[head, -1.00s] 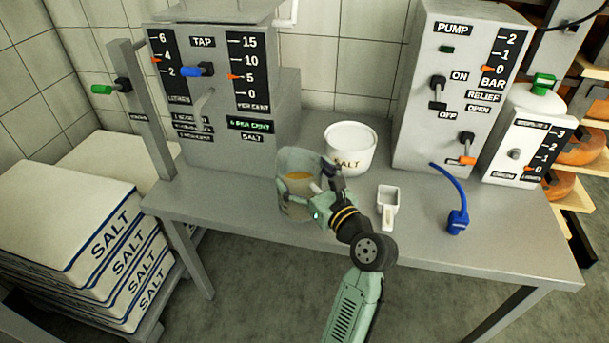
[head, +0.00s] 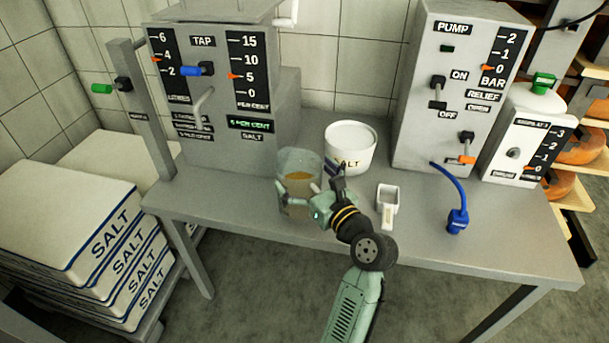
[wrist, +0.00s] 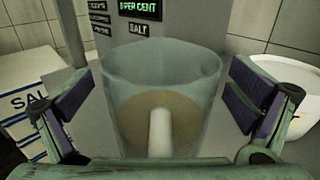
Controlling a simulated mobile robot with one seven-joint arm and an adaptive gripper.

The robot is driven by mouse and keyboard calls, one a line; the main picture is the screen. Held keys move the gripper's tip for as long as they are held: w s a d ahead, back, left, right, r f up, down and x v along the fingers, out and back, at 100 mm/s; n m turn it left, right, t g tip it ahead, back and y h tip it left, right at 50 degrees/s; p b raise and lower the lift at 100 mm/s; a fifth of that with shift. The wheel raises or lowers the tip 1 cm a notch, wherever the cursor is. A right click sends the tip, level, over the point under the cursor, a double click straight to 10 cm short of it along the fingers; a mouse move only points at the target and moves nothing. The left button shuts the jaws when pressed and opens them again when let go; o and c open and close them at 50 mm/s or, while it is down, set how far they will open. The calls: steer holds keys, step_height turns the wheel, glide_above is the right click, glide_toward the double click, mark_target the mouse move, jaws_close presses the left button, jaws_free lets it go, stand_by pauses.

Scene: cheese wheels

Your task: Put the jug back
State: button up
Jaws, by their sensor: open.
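The clear jug (head: 299,165) stands upright on the grey table, in front of the tap panel and left of the salt tub. It holds a yellowish-brown liquid. In the wrist view the jug (wrist: 163,80) is centred, with a pale vertical bar, seemingly its handle, facing me. My gripper (head: 312,190) is at the jug's near right side. In the wrist view its fingers (wrist: 165,105) are spread wide on both sides of the jug, with gaps between pads and wall.
The white salt tub (head: 350,150) stands just right of the jug. A white scoop (head: 388,205) and a blue hose end (head: 457,221) lie further right. The tap unit (head: 215,90) and the pump unit (head: 445,90) stand at the back. The table's front edge is close to the jug.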

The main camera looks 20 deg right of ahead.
steer(key=s+d+b, duration=0.1)
steer(key=s+d, duration=0.1)
steer(key=s, duration=0.9)
steer(key=shift+s+d, duration=0.15)
steer(key=shift+s, duration=0.25)
steer(key=shift+w, duration=0.1)
